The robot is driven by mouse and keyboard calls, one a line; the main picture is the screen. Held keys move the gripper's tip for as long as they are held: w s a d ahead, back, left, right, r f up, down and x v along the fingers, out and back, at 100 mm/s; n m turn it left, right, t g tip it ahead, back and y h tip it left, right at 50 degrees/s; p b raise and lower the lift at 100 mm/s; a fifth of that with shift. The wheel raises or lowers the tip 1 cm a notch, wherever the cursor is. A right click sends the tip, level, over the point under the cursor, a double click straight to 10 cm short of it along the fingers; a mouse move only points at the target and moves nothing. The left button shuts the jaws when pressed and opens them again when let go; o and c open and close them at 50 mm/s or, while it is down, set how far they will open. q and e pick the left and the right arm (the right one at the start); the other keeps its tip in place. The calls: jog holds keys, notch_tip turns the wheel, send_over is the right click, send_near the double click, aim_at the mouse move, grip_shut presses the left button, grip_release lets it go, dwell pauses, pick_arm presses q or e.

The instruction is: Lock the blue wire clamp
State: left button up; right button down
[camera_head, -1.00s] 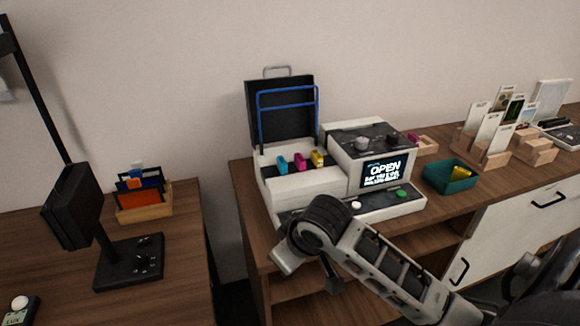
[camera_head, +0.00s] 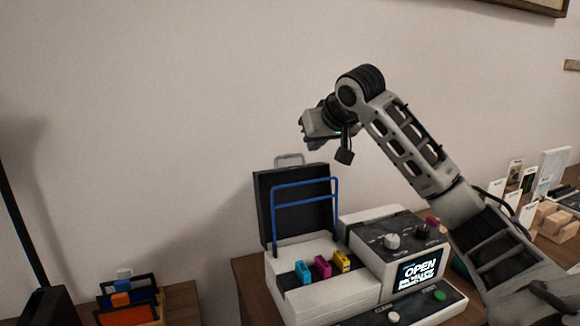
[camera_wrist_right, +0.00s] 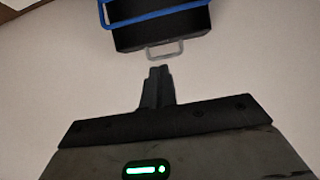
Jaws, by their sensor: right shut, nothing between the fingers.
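The blue wire clamp (camera_head: 304,184) stands raised in front of the open black lid (camera_head: 262,210) of the white machine (camera_head: 330,297). A grey wire handle (camera_head: 289,160) sticks up from the lid's top edge. My right gripper (camera_head: 312,143) is above the lid, apart from the clamp, and its fingertips are partly hidden by the wrist. In the right wrist view, the shut, empty fingers (camera_wrist_right: 157,72) point at the grey handle (camera_wrist_right: 165,48), with the lid (camera_wrist_right: 160,32) and blue clamp (camera_wrist_right: 150,16) beyond. My left gripper is not in view.
Cyan (camera_head: 303,271), magenta (camera_head: 322,266) and yellow (camera_head: 342,261) pieces sit in the machine. Its screen (camera_head: 418,273) reads OPEN, with a green button (camera_head: 440,295) below. Card holders stand at right. A wall is close behind.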

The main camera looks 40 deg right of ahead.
aim_at(308, 183)
jog(key=w+f, duration=0.1)
jog(key=f, duration=0.1)
jog(key=w+f+p, duration=0.1)
jog(key=f, duration=0.2)
jog(key=w+d+f, duration=0.1)
jog(key=f, duration=0.2)
jog(key=shift+w+d+f+p, duration=0.1)
jog(key=shift+w+f+p, duration=0.1)
jog(key=shift+w+p, duration=0.1)
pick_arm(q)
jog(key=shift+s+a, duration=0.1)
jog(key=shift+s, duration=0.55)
pick_arm(e)
jog(key=shift+s+f, duration=0.1)
